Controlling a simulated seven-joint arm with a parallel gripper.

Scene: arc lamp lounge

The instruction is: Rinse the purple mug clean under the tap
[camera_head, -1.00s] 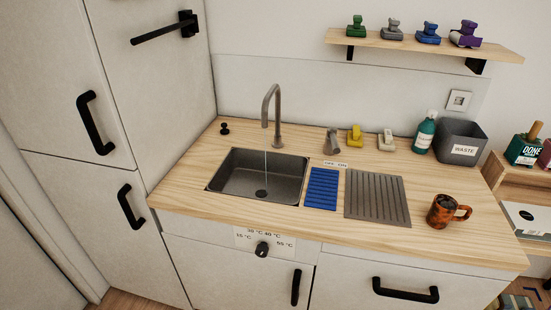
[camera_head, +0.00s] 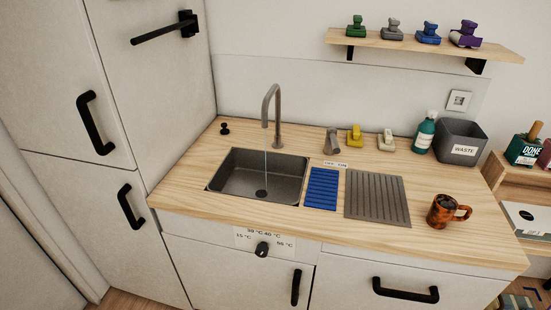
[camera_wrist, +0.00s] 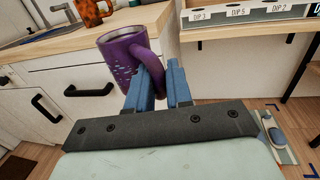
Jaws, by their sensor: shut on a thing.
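The purple mug (camera_wrist: 125,55) shows only in the wrist view, with pale specks on its side. My gripper (camera_wrist: 163,74) is shut on the mug's handle, with blue fingers. The mug is in the air in front of the cabinet fronts, tilted in that view; its inside is mostly hidden. In the head view, neither the mug nor my gripper shows. The tap (camera_head: 273,105) stands behind the sink (camera_head: 225,180), and a thin stream of water falls from it. A grey lever (camera_head: 332,142) stands behind an OFF/ON label (camera_head: 335,164).
A brown-orange mug (camera_head: 442,212) with dark contents stands at the counter's right. A blue mat (camera_head: 321,188) and a grey ribbed drainer (camera_head: 377,198) lie right of the sink. A green bottle (camera_head: 425,132) and WASTE bin (camera_head: 460,145) stand behind. A temperature knob (camera_head: 262,249) is on the front.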

